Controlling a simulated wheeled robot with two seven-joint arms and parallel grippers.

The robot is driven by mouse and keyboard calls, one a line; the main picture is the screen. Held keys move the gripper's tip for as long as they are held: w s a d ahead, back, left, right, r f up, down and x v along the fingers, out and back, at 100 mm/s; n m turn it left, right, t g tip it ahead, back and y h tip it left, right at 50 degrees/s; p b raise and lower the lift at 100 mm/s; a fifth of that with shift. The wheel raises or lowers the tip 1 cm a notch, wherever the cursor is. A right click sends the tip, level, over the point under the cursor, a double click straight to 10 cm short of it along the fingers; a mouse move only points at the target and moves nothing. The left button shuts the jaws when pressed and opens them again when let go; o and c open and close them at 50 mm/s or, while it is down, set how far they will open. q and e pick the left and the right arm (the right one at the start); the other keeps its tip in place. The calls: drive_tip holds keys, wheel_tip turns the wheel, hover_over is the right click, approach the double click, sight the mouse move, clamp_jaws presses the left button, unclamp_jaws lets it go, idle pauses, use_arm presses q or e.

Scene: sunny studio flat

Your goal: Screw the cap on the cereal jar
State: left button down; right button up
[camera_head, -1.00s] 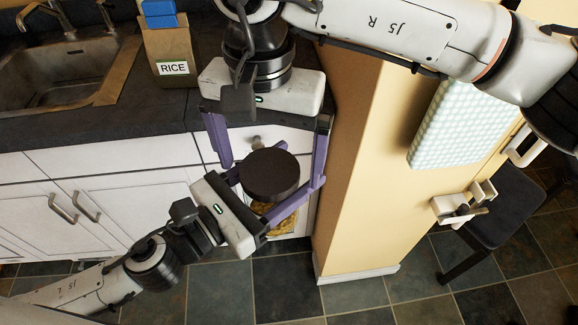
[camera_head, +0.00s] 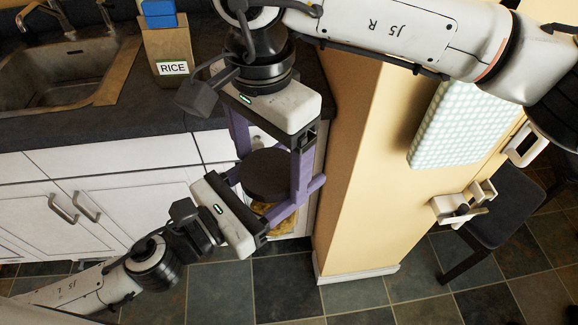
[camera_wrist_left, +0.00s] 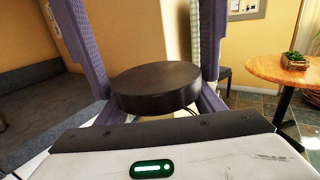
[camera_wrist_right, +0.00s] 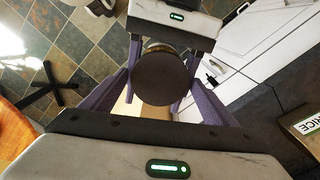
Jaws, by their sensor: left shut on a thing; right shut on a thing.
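The dark round cap (camera_head: 268,174) sits level on top of the cereal jar (camera_head: 284,211). The jar is mostly hidden; only a little of its yellowish content shows below the cap. My left gripper (camera_head: 274,192) comes in from the left and is shut on the jar, below the cap. My right gripper (camera_head: 270,170) reaches down from above, with its purple fingers on both sides of the cap, shut on it. The cap fills the space between the fingers in the left wrist view (camera_wrist_left: 155,88) and the right wrist view (camera_wrist_right: 160,78). Any gap between cap and jar rim is hidden.
A rice box (camera_head: 170,48) with a blue top stands on the dark counter (camera_head: 90,122) beside the sink (camera_head: 70,70). A beige wall end (camera_head: 350,190) stands close on the right. Open tiled floor lies below. A round wooden table (camera_wrist_left: 275,70) shows in the left wrist view.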

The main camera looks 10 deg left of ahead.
drive_tip(key=m, duration=0.6)
drive_tip(key=shift+m, duration=0.4)
drive_tip(key=m, duration=0.4)
drive_tip(key=shift+m, duration=0.3)
drive_tip(key=o, duration=1.2)
drive_tip(key=shift+s, duration=0.15)
drive_tip(key=shift+s+a, duration=0.1)
drive_tip(key=shift+r, duration=2.25)
